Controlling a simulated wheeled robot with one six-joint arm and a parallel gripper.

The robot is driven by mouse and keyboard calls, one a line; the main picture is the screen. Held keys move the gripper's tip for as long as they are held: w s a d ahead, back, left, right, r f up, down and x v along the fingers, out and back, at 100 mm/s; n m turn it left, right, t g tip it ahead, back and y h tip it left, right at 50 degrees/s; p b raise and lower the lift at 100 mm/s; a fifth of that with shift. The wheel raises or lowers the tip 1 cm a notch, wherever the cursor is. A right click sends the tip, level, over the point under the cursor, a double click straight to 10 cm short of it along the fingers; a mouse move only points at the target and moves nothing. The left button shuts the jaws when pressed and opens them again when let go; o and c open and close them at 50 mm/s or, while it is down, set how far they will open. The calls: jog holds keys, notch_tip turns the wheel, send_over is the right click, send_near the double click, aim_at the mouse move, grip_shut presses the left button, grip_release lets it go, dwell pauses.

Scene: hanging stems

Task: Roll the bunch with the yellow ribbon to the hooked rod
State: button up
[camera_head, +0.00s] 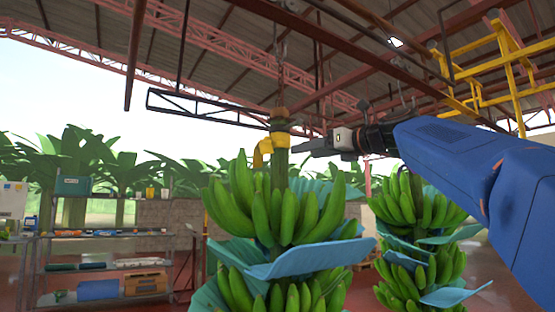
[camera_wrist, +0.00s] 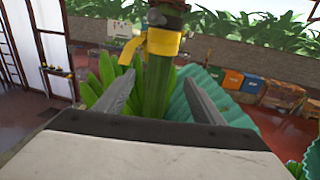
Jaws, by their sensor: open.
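The bunch with the yellow ribbon (camera_head: 262,205) hangs upright in the middle of the head view, green bananas in tiers with blue sheets between them. Its yellow ribbon (camera_head: 264,147) is tied round the stem near the top, below a chain. The ribbon also shows in the wrist view (camera_wrist: 163,42). My gripper (camera_head: 303,147) reaches in from the right at ribbon height. In the wrist view my gripper (camera_wrist: 159,82) is open, with the green stem (camera_wrist: 157,88) between or just beyond its fingers. I cannot tell which overhead bar is the hooked rod.
A second bunch (camera_head: 405,205) with blue sheets hangs close on the right, below my arm. A shelf rack (camera_head: 105,270) with bins stands at the left. Red beams, a dark truss (camera_head: 205,104) and a yellow frame (camera_head: 507,65) are overhead.

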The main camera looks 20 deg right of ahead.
aim_at(278, 158)
jog(key=x, duration=1.3)
jog(key=shift+w+a, duration=0.1)
jog(key=shift+w, duration=0.05)
jog(key=shift+f, duration=0.1)
jog(key=c, duration=1.5)
jog(key=shift+o, duration=0.2)
jog(key=shift+a, duration=0.1)
